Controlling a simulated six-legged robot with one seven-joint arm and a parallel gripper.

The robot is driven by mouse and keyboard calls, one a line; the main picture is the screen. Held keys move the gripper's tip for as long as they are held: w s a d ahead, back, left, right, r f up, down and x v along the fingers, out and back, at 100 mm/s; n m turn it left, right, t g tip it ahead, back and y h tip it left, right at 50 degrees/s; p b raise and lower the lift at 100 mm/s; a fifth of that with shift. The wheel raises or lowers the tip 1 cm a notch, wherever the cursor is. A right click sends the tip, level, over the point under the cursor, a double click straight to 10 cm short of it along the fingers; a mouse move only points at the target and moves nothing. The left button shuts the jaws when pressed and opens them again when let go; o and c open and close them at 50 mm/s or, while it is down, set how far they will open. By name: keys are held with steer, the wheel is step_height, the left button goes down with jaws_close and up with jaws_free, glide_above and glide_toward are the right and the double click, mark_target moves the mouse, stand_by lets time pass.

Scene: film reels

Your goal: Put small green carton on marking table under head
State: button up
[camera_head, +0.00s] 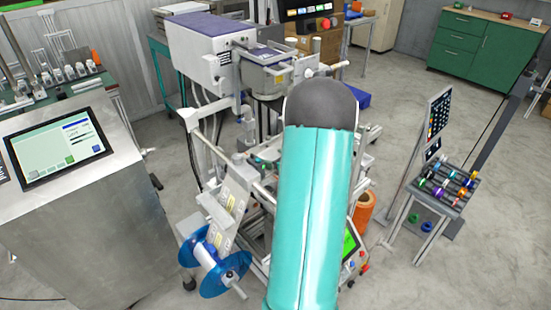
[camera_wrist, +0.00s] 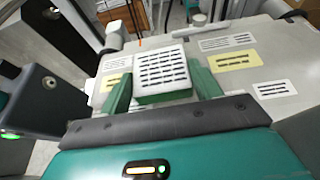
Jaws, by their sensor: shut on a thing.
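The small green carton (camera_wrist: 163,98) has green sides and a white top printed with rows of black marks. In the wrist view it sits between the two green fingers of my gripper (camera_wrist: 162,85), which is shut on it. Beneath or behind it is a pale surface (camera_wrist: 228,85) bearing white and yellow printed labels. I cannot tell whether the carton touches this surface, or whether it is the marking table. In the head view my turquoise arm hides my gripper, the carton and much of the machine's middle. The machine's grey head unit (camera_head: 278,75) shows behind the arm.
A blue reel (camera_head: 212,262) and a sloping label strip (camera_head: 233,203) stand left of my arm. A steel cabinet with a touchscreen (camera_head: 58,147) is at left. A rack of coloured spools (camera_head: 440,188) stands at right. Open floor (camera_head: 465,265) lies at lower right.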

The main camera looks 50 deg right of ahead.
steer(key=shift+f, duration=0.15)
steer(key=o, duration=1)
steer(key=shift+s+r, duration=0.1)
steer(key=shift+r, duration=0.15)
steer(key=shift+v, duration=5.9)
